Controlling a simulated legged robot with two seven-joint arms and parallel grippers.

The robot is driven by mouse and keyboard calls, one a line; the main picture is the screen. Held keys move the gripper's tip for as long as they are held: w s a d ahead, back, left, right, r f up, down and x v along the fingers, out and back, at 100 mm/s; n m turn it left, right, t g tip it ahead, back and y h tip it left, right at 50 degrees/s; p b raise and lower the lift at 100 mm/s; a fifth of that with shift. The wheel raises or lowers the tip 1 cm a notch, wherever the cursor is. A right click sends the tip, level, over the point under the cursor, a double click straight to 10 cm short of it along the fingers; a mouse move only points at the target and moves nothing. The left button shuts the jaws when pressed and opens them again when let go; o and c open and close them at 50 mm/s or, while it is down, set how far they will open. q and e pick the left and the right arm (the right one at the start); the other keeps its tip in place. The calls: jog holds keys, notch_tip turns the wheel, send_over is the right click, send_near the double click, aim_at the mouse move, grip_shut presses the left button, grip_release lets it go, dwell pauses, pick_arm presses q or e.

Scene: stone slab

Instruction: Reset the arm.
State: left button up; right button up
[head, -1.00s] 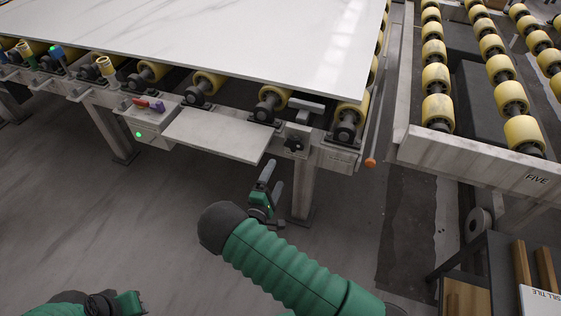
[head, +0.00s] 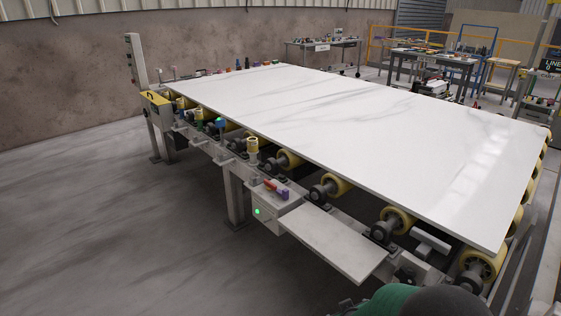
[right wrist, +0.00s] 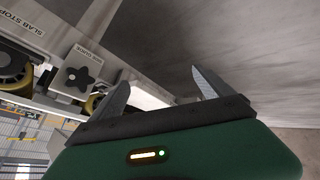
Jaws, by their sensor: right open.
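My right arm shows in the head view only as a green and dark piece at the bottom right edge; its gripper fingers are not clear there. In the right wrist view my right gripper (right wrist: 160,90) has two grey fingers spread wide apart with nothing between them. Beyond the fingers are the grey floor and part of the conveyor frame. My left gripper is not in view. The large white stone slab (head: 350,130) lies flat on the roller conveyor.
A small white shelf (head: 333,243) juts from the conveyor's near side, beside a box with a green light (head: 275,209). A dark star-shaped knob (right wrist: 83,78) is close to the gripper's left. Open floor (head: 90,230) lies at left. Tables (head: 430,62) stand behind.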

jog(key=s+r+m+g+y+p, duration=0.1)
jog(key=s+r+m+g, duration=0.15)
jog(key=s, duration=0.75)
jog(key=s+r+m+g+y+p, duration=0.1)
jog(key=s+r+g, duration=0.25)
jog(key=s, duration=0.65)
notch_tip(320, 180, up, 13)
jog(key=p, duration=1.1)
jog(key=shift+w+d+f+t+p, duration=0.15)
jog(key=shift+f+t+p, duration=0.05)
jog(key=shift+t+p, duration=0.2)
